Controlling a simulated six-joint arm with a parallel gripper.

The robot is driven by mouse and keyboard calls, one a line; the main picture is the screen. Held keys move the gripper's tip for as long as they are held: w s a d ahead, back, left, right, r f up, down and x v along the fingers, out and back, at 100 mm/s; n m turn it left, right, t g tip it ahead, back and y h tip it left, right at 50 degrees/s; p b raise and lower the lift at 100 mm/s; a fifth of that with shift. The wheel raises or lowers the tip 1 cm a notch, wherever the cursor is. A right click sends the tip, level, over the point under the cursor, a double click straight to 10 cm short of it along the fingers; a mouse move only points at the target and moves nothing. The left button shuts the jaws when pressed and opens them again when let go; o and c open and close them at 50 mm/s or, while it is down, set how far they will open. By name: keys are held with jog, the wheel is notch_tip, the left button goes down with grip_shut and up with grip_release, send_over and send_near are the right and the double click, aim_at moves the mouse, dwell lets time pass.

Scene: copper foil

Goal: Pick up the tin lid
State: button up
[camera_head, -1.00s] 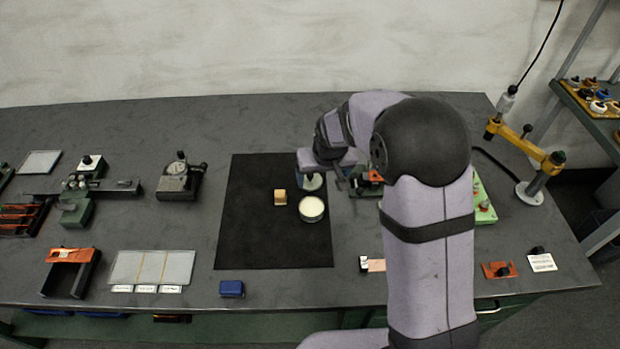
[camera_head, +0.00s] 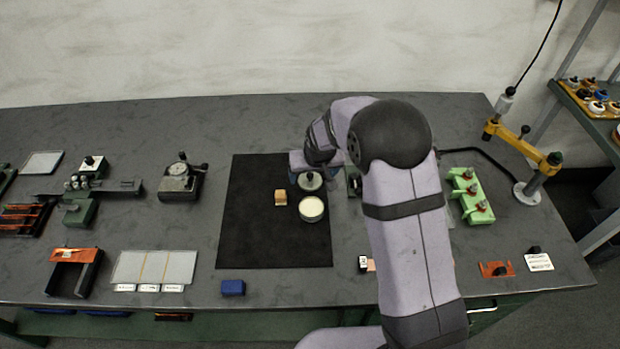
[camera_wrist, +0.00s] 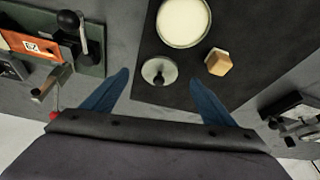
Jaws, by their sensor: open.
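The tin lid (camera_head: 310,181) is a round grey disc with a knob, lying near the right edge of the black mat (camera_head: 260,235). It also shows in the wrist view (camera_wrist: 153,68), its dark knob facing up. The open tin (camera_head: 311,208), with pale contents, stands just in front of the lid. My gripper (camera_wrist: 160,77) is open and empty; its two blue fingers appear on either side of the lid in the wrist view. In the head view one blue finger shows beside the lid, and my arm hides the rest. I cannot tell how far above the lid the fingertips are.
A green-based device with an orange block (camera_wrist: 35,45) lies beyond the left finger. The mat's left half is clear.

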aim_at(310, 182)
jog(key=shift+p+x, duration=1)
jog(key=shift+x, duration=1.3)
jog(key=shift+w+a+r, duration=0.1)
jog(key=shift+w+r, duration=0.05)
jog(key=c, duration=1.1)
